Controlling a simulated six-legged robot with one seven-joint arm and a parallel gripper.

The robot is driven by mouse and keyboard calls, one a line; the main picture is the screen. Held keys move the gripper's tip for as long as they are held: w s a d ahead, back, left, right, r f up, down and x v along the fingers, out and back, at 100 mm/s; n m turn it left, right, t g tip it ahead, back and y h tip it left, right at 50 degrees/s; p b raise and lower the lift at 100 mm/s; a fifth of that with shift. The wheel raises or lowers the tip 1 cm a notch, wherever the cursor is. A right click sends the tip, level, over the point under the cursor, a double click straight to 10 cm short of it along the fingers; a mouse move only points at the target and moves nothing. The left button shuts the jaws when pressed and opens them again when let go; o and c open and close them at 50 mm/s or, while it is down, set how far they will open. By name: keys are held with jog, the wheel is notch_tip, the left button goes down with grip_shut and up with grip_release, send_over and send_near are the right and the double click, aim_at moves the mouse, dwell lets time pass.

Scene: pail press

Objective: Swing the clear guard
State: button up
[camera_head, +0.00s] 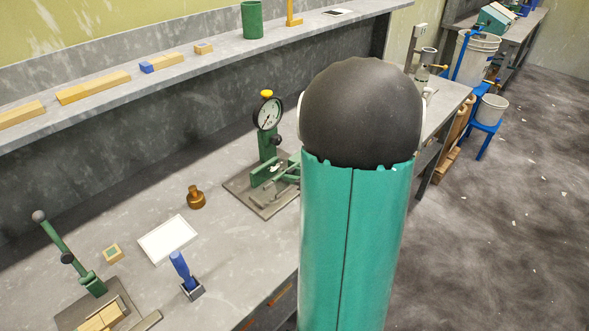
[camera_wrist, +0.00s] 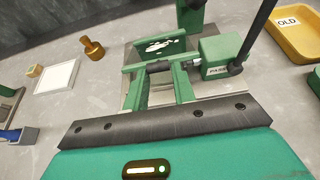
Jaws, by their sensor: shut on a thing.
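My gripper (camera_wrist: 159,70) shows in the wrist view, with its two green fingers reaching forward from the dark plate. The fingers are shut on a short dark bar (camera_wrist: 158,67) between their tips. Just beyond stands a green fixture (camera_wrist: 160,47) with white marks on its face. A green block with a "PASS" label (camera_wrist: 220,56) and a dark lever is to the right. In the head view, the fixture's dial gauge (camera_head: 268,113) stands on a green post. I cannot make out the clear guard. My arm hides the gripper in the head view.
A brown knob-like weight (camera_head: 195,197), a white card (camera_head: 167,239), a blue-handled tool (camera_head: 184,273) and a green lever press (camera_head: 75,262) lie to the left on the bench. A yellow tray marked "OLD" (camera_wrist: 275,36) is at the right. The shelf holds wooden blocks (camera_head: 94,87).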

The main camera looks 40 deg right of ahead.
jog(key=shift+s+f, duration=0.1)
jog(key=shift+f, duration=0.05)
jog(key=shift+s+f, duration=0.25)
jog(key=shift+f, duration=1.25)
jog(key=shift+c, duration=0.3)
jog(key=shift+s+f, duration=0.1)
jog(key=shift+f, duration=0.05)
grip_shut()
jog(key=shift+s+f, duration=0.1)
jog(key=shift+f, duration=0.75)
jog(key=shift+o, duration=1.6)
grip_release()
